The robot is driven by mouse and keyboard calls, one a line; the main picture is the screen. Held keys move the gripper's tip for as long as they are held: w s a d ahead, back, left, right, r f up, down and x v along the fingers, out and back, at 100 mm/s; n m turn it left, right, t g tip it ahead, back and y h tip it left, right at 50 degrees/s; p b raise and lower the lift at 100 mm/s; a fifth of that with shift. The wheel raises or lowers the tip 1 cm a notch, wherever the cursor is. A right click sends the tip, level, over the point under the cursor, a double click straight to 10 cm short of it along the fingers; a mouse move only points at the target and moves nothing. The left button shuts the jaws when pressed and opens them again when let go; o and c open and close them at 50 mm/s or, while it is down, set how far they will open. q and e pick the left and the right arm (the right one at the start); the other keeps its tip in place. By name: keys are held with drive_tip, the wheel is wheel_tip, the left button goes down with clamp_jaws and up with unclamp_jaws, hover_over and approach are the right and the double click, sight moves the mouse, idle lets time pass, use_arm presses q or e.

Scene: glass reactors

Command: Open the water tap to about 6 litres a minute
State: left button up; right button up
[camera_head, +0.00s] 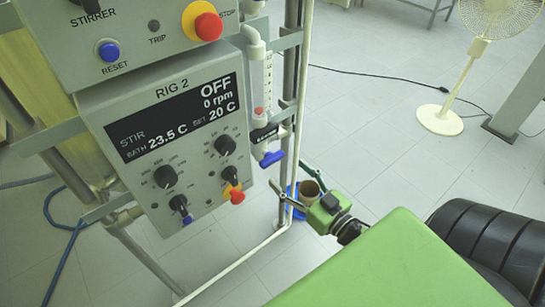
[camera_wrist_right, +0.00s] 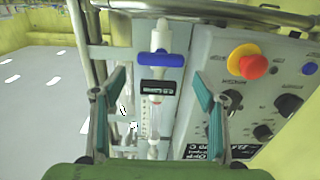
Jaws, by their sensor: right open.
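The water tap has a blue handle (camera_head: 271,158) below a clear flow tube (camera_head: 267,85) on the right side of the rig. A small dark display (camera_head: 264,133) sits between them; its reading is too small to tell. A red float shows low in the tube. In the right wrist view the blue handle (camera_wrist_right: 162,60) lies crosswise to the pipe, with the display (camera_wrist_right: 158,87) beside it. My right gripper (camera_head: 287,172) is open, just below and right of the handle; its fingers (camera_wrist_right: 157,74) stand apart on either side of the tap line. My left gripper is out of view.
The rig's control panel (camera_head: 190,160) stands left of the tap, with knobs and red buttons. A metal upright (camera_head: 290,95) runs close behind the flow tube. A blue container (camera_head: 307,190) is on the floor behind my gripper. A white fan (camera_head: 440,118) stands farther off.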

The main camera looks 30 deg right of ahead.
sight(275, 161)
drive_tip(key=w, duration=0.8)
drive_tip(key=shift+w+a+p, duration=0.15)
drive_tip(key=shift+a+p, duration=0.25)
drive_tip(key=c, duration=0.8)
